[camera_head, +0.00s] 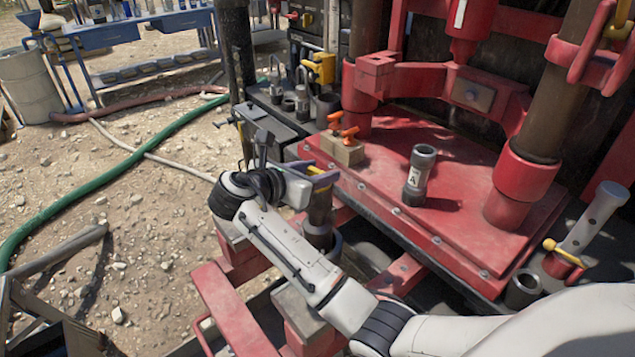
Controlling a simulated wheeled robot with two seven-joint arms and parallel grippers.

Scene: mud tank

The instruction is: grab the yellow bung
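My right arm comes in from the lower right and bends back at the wrist. Its gripper (322,174) is at the left front corner of the red platform, close to the top of a dark upright cylinder (319,212). I cannot tell whether the fingers touch the cylinder or how far apart they are. A yellow piece (322,68) is at the back by the dark cabinet, and a yellow-topped fitting (563,250) is at the right; I cannot tell whether either is the bung. My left gripper is out of view.
The red platform (455,215) carries a grey cylinder marked A (419,176) and a tan block with orange handles (343,146). Thick red posts rise behind. Red beams (232,307) lie below the gripper. Hoses (100,189) cross the gravel at left.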

